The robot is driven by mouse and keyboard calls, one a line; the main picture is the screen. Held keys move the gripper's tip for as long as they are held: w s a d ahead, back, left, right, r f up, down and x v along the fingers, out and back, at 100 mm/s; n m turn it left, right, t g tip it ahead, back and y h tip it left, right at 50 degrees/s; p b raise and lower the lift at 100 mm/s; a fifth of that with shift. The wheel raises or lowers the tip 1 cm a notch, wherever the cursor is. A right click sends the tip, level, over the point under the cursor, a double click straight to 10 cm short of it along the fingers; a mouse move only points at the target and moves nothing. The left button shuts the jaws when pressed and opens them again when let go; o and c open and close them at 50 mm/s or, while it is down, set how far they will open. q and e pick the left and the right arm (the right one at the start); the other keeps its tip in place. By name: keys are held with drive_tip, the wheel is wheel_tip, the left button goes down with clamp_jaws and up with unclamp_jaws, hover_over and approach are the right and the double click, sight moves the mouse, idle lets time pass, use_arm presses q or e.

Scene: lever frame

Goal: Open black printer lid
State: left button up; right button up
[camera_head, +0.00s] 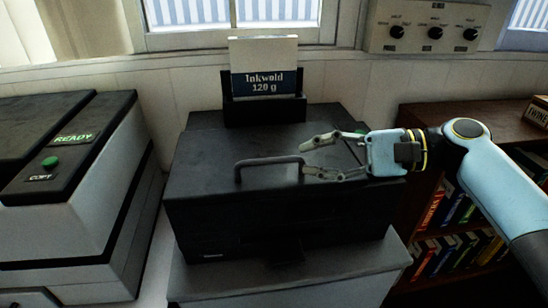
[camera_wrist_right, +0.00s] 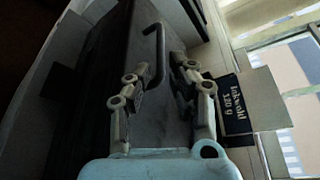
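The black printer (camera_head: 280,215) stands in the middle of the head view with its lid (camera_head: 215,150) down. A dark bar handle (camera_head: 268,161) stands up from the lid; it also shows in the right wrist view (camera_wrist_right: 159,55). My right gripper (camera_head: 305,158) is open, its two fingers spread above the lid at the right end of the handle. In the right wrist view the handle's end lies between the spread fingers (camera_wrist_right: 155,72). I cannot tell whether a finger touches the handle. My left gripper is not in view.
A paper feeder with a pack labelled "Inkwold 120 g" (camera_head: 264,82) rises behind the lid. A grey and black copier (camera_head: 65,200) with a READY sign stands at the left. A brown bookshelf (camera_head: 425,190) is at the right. A knob panel (camera_head: 430,27) hangs on the wall.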

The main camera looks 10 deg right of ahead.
sight(284, 160)
drive_tip(key=x, duration=0.7)
drive_tip(key=shift+w+a+p, duration=0.1)
drive_tip(key=shift+a+p, duration=0.05)
drive_tip(key=shift+p, duration=0.25)
clamp_jaws()
